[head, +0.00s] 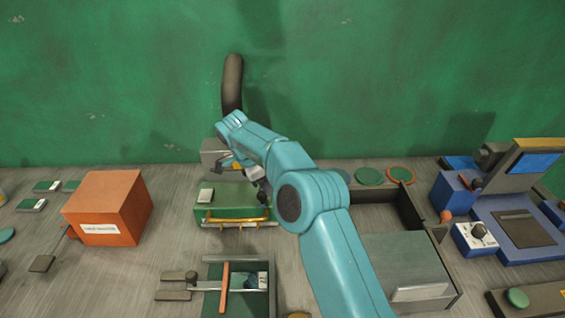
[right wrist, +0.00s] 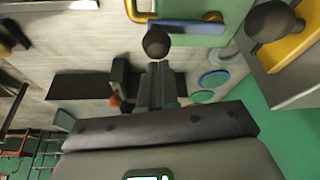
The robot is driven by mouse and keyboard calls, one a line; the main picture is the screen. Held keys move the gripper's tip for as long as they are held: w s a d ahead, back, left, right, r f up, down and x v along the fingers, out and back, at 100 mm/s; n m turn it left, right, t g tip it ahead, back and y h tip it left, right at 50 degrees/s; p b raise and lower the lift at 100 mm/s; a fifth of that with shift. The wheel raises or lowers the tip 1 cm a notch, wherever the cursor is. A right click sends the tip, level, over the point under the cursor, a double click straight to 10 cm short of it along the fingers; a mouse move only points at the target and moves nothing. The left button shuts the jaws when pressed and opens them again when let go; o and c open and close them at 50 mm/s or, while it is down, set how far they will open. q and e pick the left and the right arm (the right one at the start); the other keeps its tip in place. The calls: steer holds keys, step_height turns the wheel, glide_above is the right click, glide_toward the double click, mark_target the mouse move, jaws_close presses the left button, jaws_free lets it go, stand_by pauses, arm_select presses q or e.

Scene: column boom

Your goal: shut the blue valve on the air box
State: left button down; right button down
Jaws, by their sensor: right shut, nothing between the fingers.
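The air box is a green box (head: 235,200) with a brass pipe along its front, in the middle of the bench. It also shows at the top of the right wrist view (right wrist: 190,8). The valve's blue handle (right wrist: 188,28) lies along the box edge beside the brass pipe. My right gripper (head: 262,196) is at the right end of the air box. In the right wrist view its fingers (right wrist: 160,70) are shut and empty, close to a dark round knob (right wrist: 157,43). I cannot tell whether they touch it. My left gripper is not in view.
An orange box (head: 102,212) stands to the left. A grey box with a dark hose (head: 232,85) stands behind the air box. An open dark tray (head: 412,212) and blue equipment (head: 510,225) are to the right. A green wall (head: 120,80) closes off the back.

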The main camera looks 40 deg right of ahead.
step_height(320, 180, up, 11)
steer(key=p, duration=0.3)
steer(key=shift+f, duration=0.15)
steer(key=shift+s+d, duration=0.1)
steer(key=shift+d, duration=0.05)
stand_by(0.5)
